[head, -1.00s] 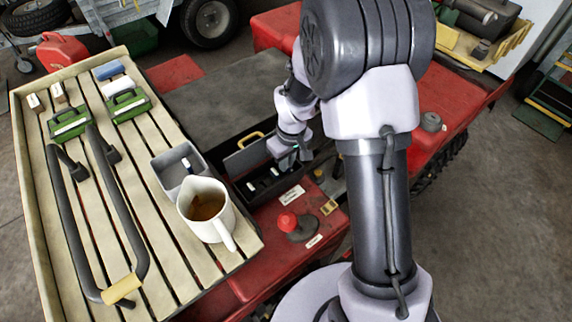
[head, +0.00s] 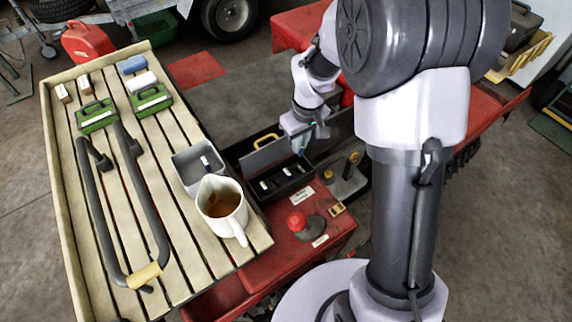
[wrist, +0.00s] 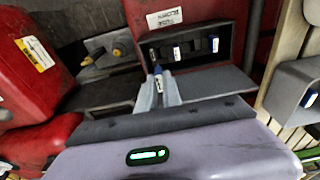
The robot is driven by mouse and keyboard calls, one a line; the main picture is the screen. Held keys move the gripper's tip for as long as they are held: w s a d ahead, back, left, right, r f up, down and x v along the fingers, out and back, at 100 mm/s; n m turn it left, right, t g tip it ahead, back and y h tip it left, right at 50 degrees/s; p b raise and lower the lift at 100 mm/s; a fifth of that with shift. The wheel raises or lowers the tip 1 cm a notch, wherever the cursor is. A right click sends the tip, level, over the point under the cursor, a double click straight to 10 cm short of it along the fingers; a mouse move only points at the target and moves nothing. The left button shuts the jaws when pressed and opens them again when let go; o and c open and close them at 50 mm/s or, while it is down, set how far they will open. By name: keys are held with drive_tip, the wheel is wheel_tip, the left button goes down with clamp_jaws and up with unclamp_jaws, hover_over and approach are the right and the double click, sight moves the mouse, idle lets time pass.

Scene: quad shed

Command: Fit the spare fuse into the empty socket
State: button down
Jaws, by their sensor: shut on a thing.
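My gripper (wrist: 158,92) is shut on a fuse (wrist: 157,71) with a blue end and a pale label. It also shows in the head view (head: 301,150), over the back right end of the open fuse box. The fuse box (wrist: 190,64) is dark and holds several blue-and-white fuses (wrist: 177,53) standing in a row. A dark empty socket (wrist: 153,53) is at the left end of that row in the wrist view. The held fuse's tip appears just short of this socket; I cannot tell whether they touch.
A grey bin (head: 183,184) with another fuse inside stands beside a mug (head: 221,204) on the slatted rack (head: 200,255). A red knob (head: 297,221) and a metal plate with a lever (head: 346,185) are near the box. The box's lid (head: 264,157) stands raised.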

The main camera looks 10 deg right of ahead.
drive_tip(key=s+a+f, duration=0.2)
drive_tip(key=s+a, duration=0.1)
drive_tip(key=a, duration=0.5)
drive_tip(key=shift+d+f+b, duration=0.2)
drive_tip(key=shift+f+b, duration=0.9)
drive_tip(key=shift+f, duration=0.2)
drive_tip(key=shift+d+f+b, duration=0.15)
drive_tip(key=shift+f+b, duration=0.9)
drive_tip(key=shift+f, duration=0.25)
drive_tip(key=shift+f, duration=0.15)
drive_tip(key=shift+f+b, duration=1.25)
drive_tip(key=c, duration=1.4)
unclamp_jaws()
drive_tip(key=shift+c, duration=0.2)
wheel_tip(320, 180, up, 18)
drive_tip(key=s+p, duration=0.2)
drive_tip(key=p, duration=0.5)
drive_tip(key=shift+d+f+p, duration=0.25)
drive_tip(key=shift+d+p, duration=0.1)
drive_tip(key=shift+d, duration=0.05)
